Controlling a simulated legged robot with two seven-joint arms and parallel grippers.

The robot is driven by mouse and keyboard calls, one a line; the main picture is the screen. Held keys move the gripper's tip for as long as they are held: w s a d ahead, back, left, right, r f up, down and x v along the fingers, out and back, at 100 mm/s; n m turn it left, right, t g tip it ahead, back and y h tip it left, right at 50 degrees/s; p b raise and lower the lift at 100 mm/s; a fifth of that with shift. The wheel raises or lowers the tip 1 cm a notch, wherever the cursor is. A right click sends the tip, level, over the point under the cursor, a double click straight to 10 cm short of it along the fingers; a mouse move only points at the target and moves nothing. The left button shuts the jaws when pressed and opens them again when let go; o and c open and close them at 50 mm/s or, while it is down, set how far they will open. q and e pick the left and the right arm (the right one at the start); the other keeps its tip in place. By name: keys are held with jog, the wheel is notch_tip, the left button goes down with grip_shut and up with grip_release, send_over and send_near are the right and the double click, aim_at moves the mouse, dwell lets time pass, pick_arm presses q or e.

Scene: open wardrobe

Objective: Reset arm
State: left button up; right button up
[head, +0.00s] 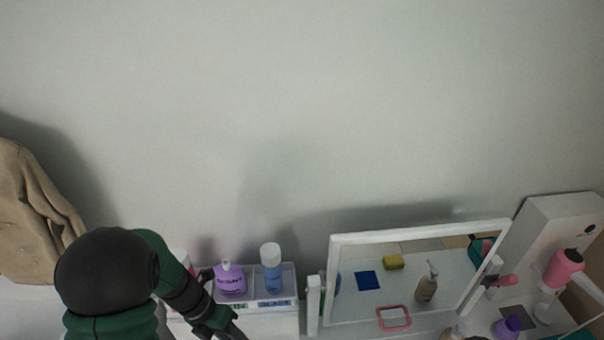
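My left arm, green and black, comes in at the lower left in the head view. Its gripper (222,330) points down beside the white organizer, and its tips are cut off by the bottom edge. I cannot tell whether it is open or shut, or whether it holds anything. My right gripper does not show.
A white organizer (284,308) holds a purple bottle (230,281) and a blue bottle with a white cap (272,270). A white-framed mirror (415,234) stands to the right. A tan coat (30,215) hangs left.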

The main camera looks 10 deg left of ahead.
pick_arm(q)
jog(key=s+d+f+m+t+y+b, duration=0.1)
jog(key=m+b, duration=0.3)
jog(key=m, duration=0.7)
jog(key=s+d+f+m+y+b, duration=0.1)
jog(key=f+m+y+b, duration=0.1)
jog(key=m, duration=1)
jog(key=s+d+f+m+t+y+b, duration=0.1)
jog(key=f+m+y+b, duration=0.1)
jog(key=m+b, duration=0.4)
jog(key=f+m, duration=0.1)
jog(key=m, duration=0.4)
jog(key=shift+s+d+f+m+t, duration=0.15)
jog(key=shift+s+f+m+t, duration=0.1)
jog(key=shift+f+m+t, duration=0.05)
